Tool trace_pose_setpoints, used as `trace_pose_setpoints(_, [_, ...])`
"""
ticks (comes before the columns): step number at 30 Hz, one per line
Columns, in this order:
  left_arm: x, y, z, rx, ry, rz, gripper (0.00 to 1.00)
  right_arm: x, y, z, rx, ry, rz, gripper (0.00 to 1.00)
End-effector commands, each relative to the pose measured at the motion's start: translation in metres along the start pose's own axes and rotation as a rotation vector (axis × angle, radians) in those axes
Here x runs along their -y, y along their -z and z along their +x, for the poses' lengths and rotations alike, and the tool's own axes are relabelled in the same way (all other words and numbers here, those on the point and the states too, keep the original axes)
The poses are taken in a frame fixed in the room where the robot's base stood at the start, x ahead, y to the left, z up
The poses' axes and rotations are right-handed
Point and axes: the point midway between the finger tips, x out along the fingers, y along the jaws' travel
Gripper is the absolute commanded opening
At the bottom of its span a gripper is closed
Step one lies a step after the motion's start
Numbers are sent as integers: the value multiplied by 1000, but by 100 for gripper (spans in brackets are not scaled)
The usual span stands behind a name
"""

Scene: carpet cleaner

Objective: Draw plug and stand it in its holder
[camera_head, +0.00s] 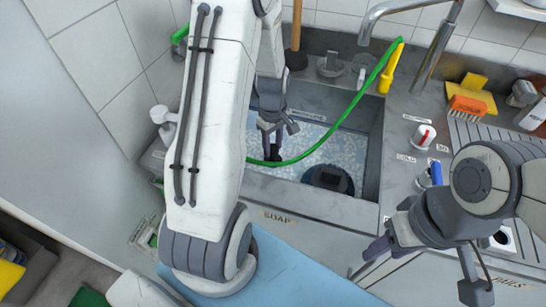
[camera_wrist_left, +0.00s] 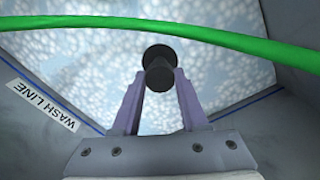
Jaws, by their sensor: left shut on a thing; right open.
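My left gripper (camera_head: 272,140) reaches down into the sink (camera_head: 370,150) and is shut on a small black plug (camera_wrist_left: 158,66). In the left wrist view, its two purple fingers (camera_wrist_left: 160,100) pinch the plug's narrow part, above pale, foamy-looking water (camera_wrist_left: 80,70). In the head view the plug is small and dark, beside the green hose. My right gripper (camera_head: 425,280) is open and empty above the counter at the right front. I cannot make out the plug's holder for certain; a label near the right gripper is partly covered.
A green hose (camera_head: 345,115) loops over the sink, close to my left gripper. A dark round object (camera_head: 328,178) stands in the sink. Taps (camera_head: 422,136) with red and blue handles, a brush (camera_head: 468,106) and yellow sponges (camera_head: 478,92) stand to the right. A plunger (camera_head: 296,45) stands behind.

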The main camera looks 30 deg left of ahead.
Motion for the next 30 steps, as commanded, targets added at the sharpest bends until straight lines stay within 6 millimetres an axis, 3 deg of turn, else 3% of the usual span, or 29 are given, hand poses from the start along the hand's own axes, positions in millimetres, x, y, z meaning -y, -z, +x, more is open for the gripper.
trace_pose_setpoints(17, [0, 0, -7, 0, 0, 0, 0, 1, 0, -8, 0, 0, 0, 50])
trace_pose_setpoints(30, [0, 0, -29, 0, -1, 0, 0, 2, 2, -28, 0, 0, 0, 50])
